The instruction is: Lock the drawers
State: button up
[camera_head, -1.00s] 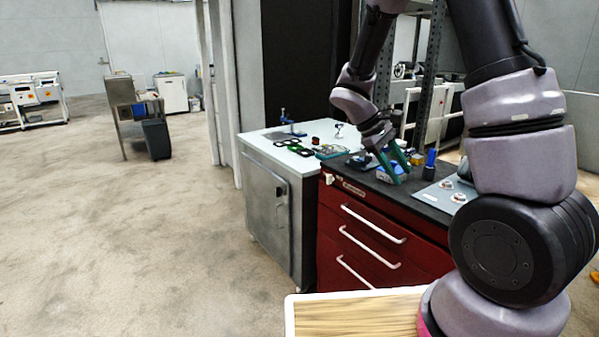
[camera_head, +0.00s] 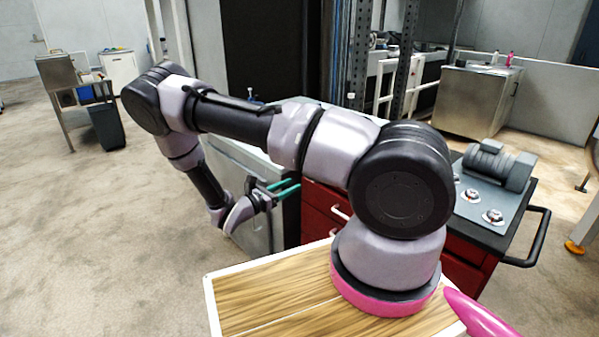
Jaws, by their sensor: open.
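The red drawer cabinet (camera_head: 318,216) stands behind my arm in the head view. Its dark top and part of its front show, with a white drawer handle (camera_head: 340,213) beside my arm. Most of the drawer fronts are hidden by my arm and base. I cannot make out a lock or key. My gripper (camera_head: 288,188) has green fingers, held apart and empty. It points right, in front of the cabinet's left end, and appears apart from it.
A grey metal cabinet (camera_head: 240,190) stands left of the red one. A grey motor-like machine (camera_head: 497,165) sits on the red cabinet's right end, above a black side handle (camera_head: 535,236).

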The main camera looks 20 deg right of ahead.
jog(key=x, duration=1)
jog(key=shift+d, duration=0.3)
grip_shut()
